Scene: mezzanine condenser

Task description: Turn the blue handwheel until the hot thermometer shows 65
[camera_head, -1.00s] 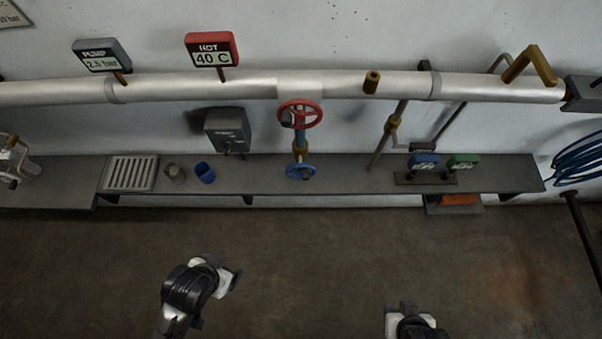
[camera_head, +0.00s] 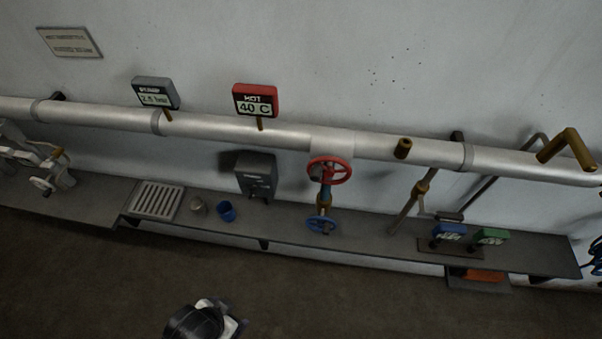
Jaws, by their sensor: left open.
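The hot thermometer (camera_head: 255,101) is a red box on the large pipe and reads 40 C. My left gripper (camera_head: 232,318) is at the bottom edge of the view, over the floor, well below and left of the blue handwheel, touching nothing. Its fingers show only in part. My right gripper is out of view.
A grey pump gauge (camera_head: 155,94) reads 2.5 bar. On the shelf (camera_head: 290,228) are a drain grate (camera_head: 156,199), a metal cup (camera_head: 198,207), a blue cup (camera_head: 227,212) and a grey box (camera_head: 256,176). Blue (camera_head: 449,231) and green (camera_head: 490,237) labelled blocks stand at right.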

